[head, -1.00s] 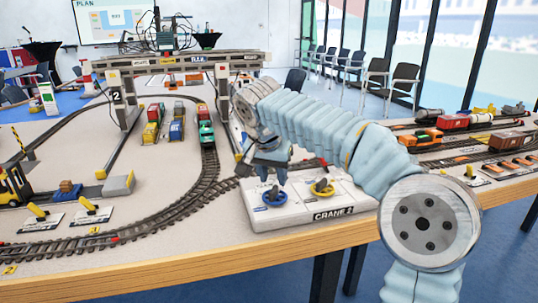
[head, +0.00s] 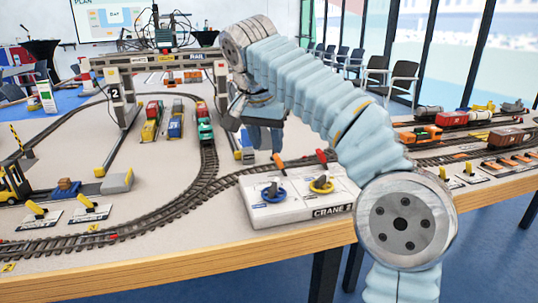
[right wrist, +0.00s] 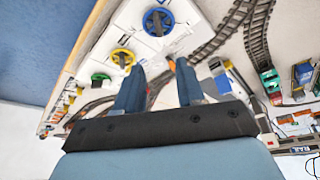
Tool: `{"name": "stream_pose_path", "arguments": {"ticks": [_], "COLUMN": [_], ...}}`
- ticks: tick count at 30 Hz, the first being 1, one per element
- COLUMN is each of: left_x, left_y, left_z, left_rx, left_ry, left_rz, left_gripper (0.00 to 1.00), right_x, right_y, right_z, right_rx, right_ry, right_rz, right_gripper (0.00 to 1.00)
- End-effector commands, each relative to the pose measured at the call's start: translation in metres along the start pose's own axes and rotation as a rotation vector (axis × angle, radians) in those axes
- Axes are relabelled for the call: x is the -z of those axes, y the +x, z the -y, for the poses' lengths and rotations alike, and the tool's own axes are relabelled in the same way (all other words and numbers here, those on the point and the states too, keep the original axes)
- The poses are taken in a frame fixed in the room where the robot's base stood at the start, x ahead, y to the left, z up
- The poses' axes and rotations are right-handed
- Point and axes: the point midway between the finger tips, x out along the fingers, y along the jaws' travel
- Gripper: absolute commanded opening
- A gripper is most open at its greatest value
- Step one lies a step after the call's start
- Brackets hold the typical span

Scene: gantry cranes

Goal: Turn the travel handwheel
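The white CRANE 2 control box (head: 300,212) sits at the table's front edge. It bears a blue handwheel (head: 274,192) and a yellow handwheel (head: 321,185); I cannot read which is for travel. The right wrist view shows the blue wheel (right wrist: 157,22), the yellow wheel (right wrist: 123,57) and a green wheel (right wrist: 100,78). My right gripper (head: 254,130) hangs above and behind the box, apart from the wheels. In the right wrist view its fingers (right wrist: 160,66) are spread with nothing gripped between them. My left gripper is out of view.
An orange lever (head: 279,161) and a red lever (head: 321,156) stand up behind the wheels. The gantry crane (head: 160,63) spans the tracks behind. Curved track (head: 190,200) runs left of the box. My right arm covers the area right of the box.

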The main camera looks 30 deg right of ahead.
Motion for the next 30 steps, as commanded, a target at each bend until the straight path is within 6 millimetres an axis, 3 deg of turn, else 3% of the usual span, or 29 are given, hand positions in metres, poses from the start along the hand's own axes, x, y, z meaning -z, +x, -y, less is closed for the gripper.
{"name": "stream_pose_path", "arguments": {"ticks": [8,21,30], "left_x": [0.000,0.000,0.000], "left_y": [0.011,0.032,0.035], "left_z": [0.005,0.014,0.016], "left_rx": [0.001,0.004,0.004], "left_ry": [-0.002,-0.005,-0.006], "left_rz": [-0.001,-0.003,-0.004], "left_gripper": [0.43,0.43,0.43], "right_x": [0.003,0.003,0.004], "right_y": [0.015,0.110,0.139], "right_z": [0.000,-0.001,0.000], "right_rx": [-0.001,-0.003,0.000], "right_ry": [0.000,-0.001,-0.001], "right_rz": [-0.002,0.000,-0.002], "right_gripper": [0.38,0.38,0.38]}}
